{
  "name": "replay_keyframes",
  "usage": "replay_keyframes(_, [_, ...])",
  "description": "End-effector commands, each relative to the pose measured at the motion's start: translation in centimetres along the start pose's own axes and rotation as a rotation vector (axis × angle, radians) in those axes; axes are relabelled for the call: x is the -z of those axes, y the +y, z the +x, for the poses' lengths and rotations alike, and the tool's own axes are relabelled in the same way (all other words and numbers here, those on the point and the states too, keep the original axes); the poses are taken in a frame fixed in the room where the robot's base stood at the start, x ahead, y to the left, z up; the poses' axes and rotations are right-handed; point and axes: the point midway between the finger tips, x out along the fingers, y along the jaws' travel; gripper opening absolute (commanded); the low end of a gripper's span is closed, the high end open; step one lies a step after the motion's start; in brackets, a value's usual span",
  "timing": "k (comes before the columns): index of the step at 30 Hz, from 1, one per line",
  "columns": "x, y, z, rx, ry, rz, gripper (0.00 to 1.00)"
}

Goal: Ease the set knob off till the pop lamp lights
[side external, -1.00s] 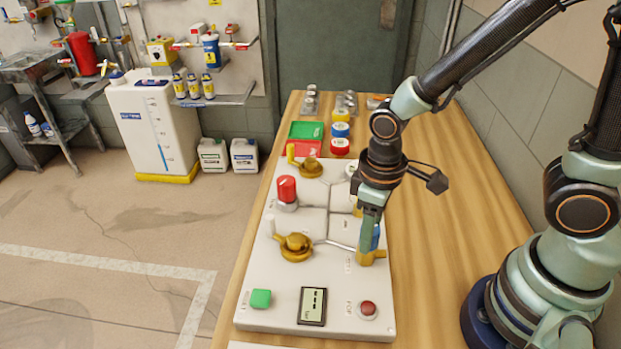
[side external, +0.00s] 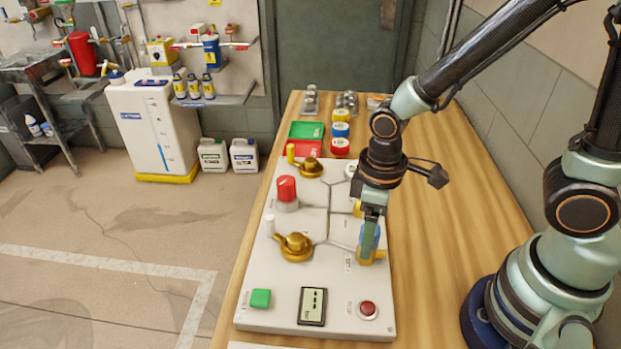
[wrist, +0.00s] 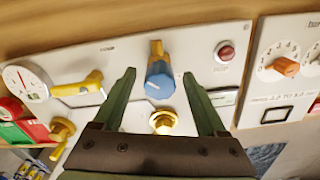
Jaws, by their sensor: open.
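The set knob is a blue knob on a brass fitting at the right of the white panel. In the side view the blue knob (side external: 375,238) is partly hidden by my gripper (side external: 369,240). In the wrist view the knob (wrist: 159,84) has a white mark and lies between the two spread green fingers of my gripper (wrist: 160,88). The fingers are open, with a gap on each side of the knob. The pop lamp (side external: 367,308) is a dark red dome at the panel's near right corner and looks unlit. It also shows in the wrist view (wrist: 226,52).
The panel (side external: 275,318) also carries brass valves (side external: 295,247), a red knob (side external: 287,189), a green button (side external: 260,299) and a small display (side external: 312,306). A dial gauge (wrist: 25,82) shows in the wrist view. The wooden bench (side external: 450,230) is clear to the right.

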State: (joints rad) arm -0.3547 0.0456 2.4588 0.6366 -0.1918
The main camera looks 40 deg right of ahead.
Motion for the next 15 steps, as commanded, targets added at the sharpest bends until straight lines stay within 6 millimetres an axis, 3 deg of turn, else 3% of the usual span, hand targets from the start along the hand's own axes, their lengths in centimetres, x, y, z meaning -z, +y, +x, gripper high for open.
replay_keyframes(8, [0.1,0.0,-2.5,-0.001,0.007,0.000,0.74])
replay_keyframes(15, [0.2,0.0,-7.4,-0.002,0.009,0.000,0.74])
